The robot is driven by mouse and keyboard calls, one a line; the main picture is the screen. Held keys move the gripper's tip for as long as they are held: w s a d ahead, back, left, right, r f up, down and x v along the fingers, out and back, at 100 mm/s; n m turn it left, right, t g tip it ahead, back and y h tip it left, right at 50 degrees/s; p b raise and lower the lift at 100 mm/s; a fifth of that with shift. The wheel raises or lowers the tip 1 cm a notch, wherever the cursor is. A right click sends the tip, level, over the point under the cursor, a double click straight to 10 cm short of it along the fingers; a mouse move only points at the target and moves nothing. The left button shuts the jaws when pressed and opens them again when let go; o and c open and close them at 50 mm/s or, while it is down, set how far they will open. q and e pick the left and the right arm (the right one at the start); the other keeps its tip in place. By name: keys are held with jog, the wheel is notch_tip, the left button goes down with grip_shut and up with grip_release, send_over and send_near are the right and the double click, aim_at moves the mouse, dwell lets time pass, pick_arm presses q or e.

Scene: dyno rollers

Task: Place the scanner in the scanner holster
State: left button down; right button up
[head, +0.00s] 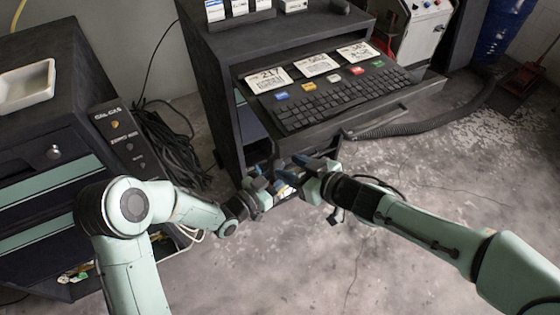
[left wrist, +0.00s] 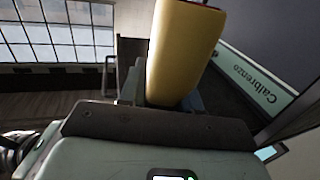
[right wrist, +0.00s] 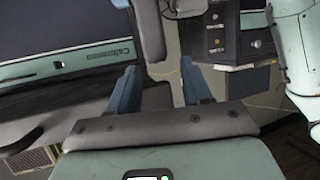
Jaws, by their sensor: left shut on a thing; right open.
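My left gripper (head: 262,188) is below the front of the keyboard drawer in the head view. In the left wrist view a yellow, rounded block (left wrist: 182,55) stands between its fingers; it is gripped and looks like the scanner body, though only part shows. In the head view the held thing is mostly hidden by the grippers. My right gripper (head: 305,170) is close to the left one, on its right. In the right wrist view its blue fingers (right wrist: 160,88) are apart, with nothing clearly held between them. I cannot make out the scanner holster.
The dark cart's keyboard (head: 345,98) lies on a pulled-out drawer, with printed cards (head: 318,65) behind it. A dark cabinet (head: 40,130) with a white tray (head: 25,88) stands at left. A black hose (head: 430,122) lies on the floor. The floor at front right is clear.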

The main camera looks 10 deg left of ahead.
aim_at(277, 162)
jog(key=x, duration=0.5)
jog(key=shift+w+a+f, duration=0.2)
jog(key=shift+a, duration=0.05)
jog(key=shift+c, duration=0.2)
jog(key=shift+s+a, duration=0.1)
grip_shut()
pick_arm(q)
jog(key=c, duration=0.8)
grip_release()
jog(key=shift+c, duration=0.2)
jog(key=shift+o, duration=0.6)
